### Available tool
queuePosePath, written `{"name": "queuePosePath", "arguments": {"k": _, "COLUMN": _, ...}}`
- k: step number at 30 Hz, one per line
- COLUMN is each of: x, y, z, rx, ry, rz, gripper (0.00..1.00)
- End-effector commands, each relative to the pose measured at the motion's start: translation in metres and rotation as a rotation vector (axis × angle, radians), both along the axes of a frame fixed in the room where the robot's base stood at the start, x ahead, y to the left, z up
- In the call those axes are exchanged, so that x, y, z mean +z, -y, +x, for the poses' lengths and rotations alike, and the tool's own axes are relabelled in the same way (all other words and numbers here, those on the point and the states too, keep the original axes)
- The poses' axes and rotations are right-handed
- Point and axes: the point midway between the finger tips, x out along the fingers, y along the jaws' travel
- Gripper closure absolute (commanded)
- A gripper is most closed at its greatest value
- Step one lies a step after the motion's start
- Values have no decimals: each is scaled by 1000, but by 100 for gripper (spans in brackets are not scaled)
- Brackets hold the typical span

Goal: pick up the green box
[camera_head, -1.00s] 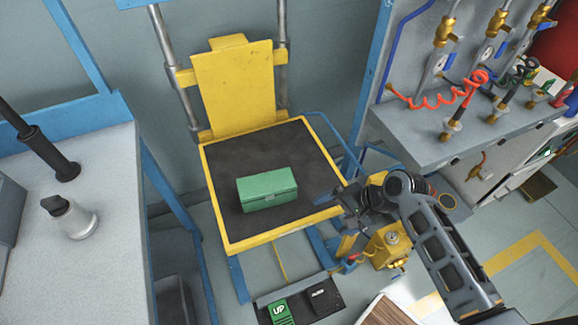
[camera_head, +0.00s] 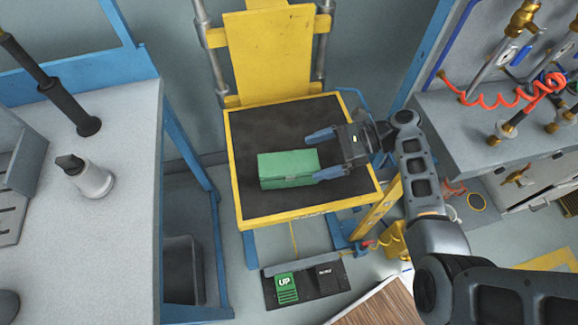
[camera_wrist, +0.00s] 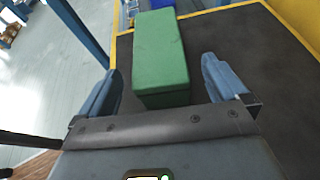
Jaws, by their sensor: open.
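The green box (camera_head: 288,169) is closed and lies on the dark top of the yellow-framed lift platform (camera_head: 240,215). My gripper (camera_head: 320,156) is just to the right of the box, with its two blue fingers apart and pointing left toward it. The near finger's tip is close to the box's right end; I cannot tell if it touches. In the wrist view the green box (camera_wrist: 160,50) is ahead, between the lines of the two open fingers (camera_wrist: 158,85). Nothing is held.
A grey bench (camera_head: 125,220) with a white cylindrical part (camera_head: 90,178) stands at the left. A panel with brass valves and a red coiled hose (camera_head: 515,95) is at the right. A pedal unit marked UP (camera_head: 287,287) lies below the platform. A yellow backplate (camera_head: 268,50) rises behind.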

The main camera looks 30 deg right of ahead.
Motion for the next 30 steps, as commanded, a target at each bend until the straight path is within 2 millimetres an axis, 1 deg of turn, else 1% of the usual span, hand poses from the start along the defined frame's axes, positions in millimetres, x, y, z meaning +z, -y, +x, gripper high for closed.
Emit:
{"name": "queuePosePath", "arguments": {"k": 5, "x": -6, "y": -16, "z": 6, "rx": 2, "ry": 1, "rz": -2, "gripper": 0}}
{"name": "queuePosePath", "arguments": {"k": 12, "x": -17, "y": -45, "z": 17, "rx": 2, "ry": 1, "rz": -1, "gripper": 0}}
{"name": "queuePosePath", "arguments": {"k": 16, "x": -21, "y": -52, "z": 21, "rx": 0, "ry": 2, "rz": -3, "gripper": 0}}
{"name": "queuePosePath", "arguments": {"k": 23, "x": -21, "y": -53, "z": 21, "rx": -1, "ry": 2, "rz": -4, "gripper": 0}}
{"name": "queuePosePath", "arguments": {"k": 30, "x": -21, "y": -52, "z": 21, "rx": -1, "ry": 2, "rz": -4, "gripper": 23}}
